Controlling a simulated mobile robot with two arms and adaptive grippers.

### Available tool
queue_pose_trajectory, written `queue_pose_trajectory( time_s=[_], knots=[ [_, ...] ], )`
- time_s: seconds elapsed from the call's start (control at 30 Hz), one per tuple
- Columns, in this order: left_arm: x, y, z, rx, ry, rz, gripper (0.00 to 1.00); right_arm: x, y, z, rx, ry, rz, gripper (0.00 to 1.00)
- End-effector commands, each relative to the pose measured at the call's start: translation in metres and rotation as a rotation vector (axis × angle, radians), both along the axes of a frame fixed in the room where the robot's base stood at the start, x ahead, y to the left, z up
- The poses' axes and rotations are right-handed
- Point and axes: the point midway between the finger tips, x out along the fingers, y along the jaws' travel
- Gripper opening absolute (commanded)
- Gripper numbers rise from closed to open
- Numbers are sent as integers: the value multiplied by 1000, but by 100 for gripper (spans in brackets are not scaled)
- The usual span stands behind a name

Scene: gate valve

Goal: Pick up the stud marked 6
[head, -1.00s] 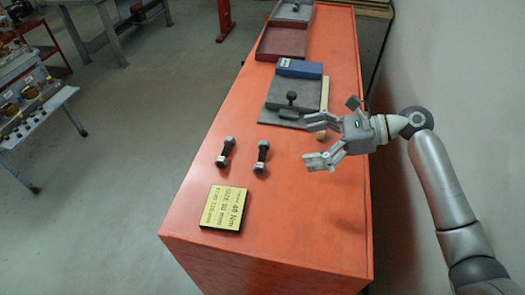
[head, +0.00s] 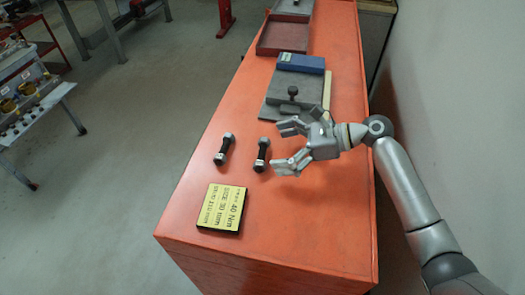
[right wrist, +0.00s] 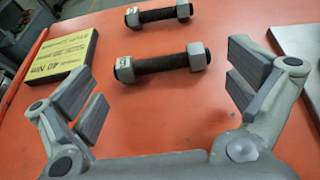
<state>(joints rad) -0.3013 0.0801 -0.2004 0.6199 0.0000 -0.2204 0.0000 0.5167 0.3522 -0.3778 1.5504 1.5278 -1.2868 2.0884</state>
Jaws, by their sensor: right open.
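Two dark studs with grey nuts at their ends lie on the orange bench top. One is the right stud (head: 262,154), the other the left stud (head: 224,149). In the right wrist view the nearer stud (right wrist: 162,64) lies just ahead of the fingers, and the farther stud (right wrist: 158,14) lies beyond it. Each has a pale marked tag at its left end there; I cannot read the numbers surely. My right gripper (head: 284,148) is open and empty, just right of the right stud, its fingers pointing left. My left gripper is not in view.
A yellow label block (head: 222,207) reading 40 Nm lies near the front edge. Behind are a grey plate (head: 312,88) with a dark knobbed part, a blue box (head: 301,63) and a red tray (head: 282,35). The bench's front right is clear.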

Motion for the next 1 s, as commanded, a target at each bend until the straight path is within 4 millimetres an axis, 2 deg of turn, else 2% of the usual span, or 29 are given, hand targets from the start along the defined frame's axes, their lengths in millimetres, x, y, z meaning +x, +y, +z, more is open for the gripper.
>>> queue_pose_trajectory(
  time_s=[0.07, 0.2, 0.43, 0.73, 1.0],
  knots=[
    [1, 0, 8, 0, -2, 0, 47, 1, 13, -3, 2, 3, 1, 100],
    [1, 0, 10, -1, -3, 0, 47, 3, 29, -11, 2, 2, -1, 100],
    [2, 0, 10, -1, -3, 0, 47, 4, 31, -14, -1, 1, -1, 100],
    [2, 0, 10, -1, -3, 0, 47, 4, 31, -12, 3, -1, -2, 63],
    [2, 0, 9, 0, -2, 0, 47, 4, 31, -11, 3, -2, -1, 63]
  ],
)
